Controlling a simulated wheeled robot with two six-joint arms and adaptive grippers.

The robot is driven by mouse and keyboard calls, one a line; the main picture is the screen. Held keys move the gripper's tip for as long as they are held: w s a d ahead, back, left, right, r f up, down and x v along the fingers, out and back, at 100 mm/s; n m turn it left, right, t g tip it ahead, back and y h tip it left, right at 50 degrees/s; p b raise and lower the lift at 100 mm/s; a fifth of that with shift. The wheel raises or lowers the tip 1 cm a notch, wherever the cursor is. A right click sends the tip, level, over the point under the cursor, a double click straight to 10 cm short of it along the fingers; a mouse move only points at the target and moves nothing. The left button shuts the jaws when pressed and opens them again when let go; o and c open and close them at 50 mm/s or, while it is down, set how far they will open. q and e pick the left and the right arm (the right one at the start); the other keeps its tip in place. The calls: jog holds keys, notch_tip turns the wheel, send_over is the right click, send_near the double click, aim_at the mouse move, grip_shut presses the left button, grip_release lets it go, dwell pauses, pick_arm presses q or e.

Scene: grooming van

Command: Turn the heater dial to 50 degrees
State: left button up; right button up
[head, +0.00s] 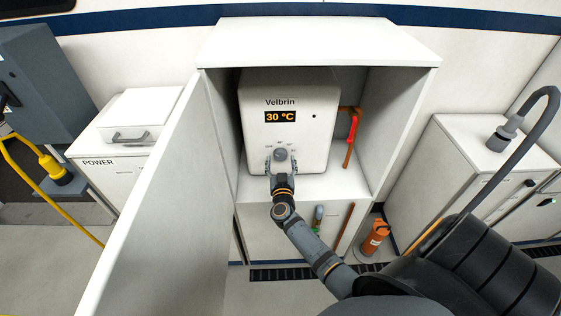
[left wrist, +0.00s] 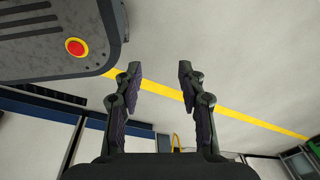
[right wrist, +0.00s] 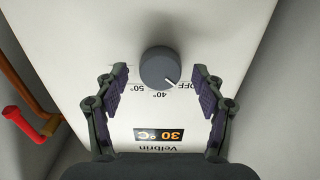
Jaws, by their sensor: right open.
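The heater (head: 290,98) is a white box marked Velbrin inside an open cabinet. Its lit display reads 30 °C, shown upside down in the right wrist view (right wrist: 159,135). The grey round dial (head: 281,155) is low on its front. In the right wrist view, the dial (right wrist: 157,66) has a white mark pointing between OFF and 40°; 50° lies beyond 40°. My right gripper (head: 282,164) is open at the dial, with one finger on each side and visible gaps. My left gripper (left wrist: 160,70) is open and empty, away from the heater.
The cabinet door (head: 160,190) stands open on the left. An orange cylinder (head: 375,238) stands on the floor at right. A red button (left wrist: 76,47) shows in the left wrist view.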

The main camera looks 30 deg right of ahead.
jog(key=shift+w+d, duration=0.2)
jog(key=shift+w, duration=0.15)
jog(key=c, duration=1.1)
pick_arm(q)
jog(key=shift+s+d, duration=0.1)
jog(key=shift+s, duration=0.45)
pick_arm(e)
jog(key=shift+c, duration=0.2)
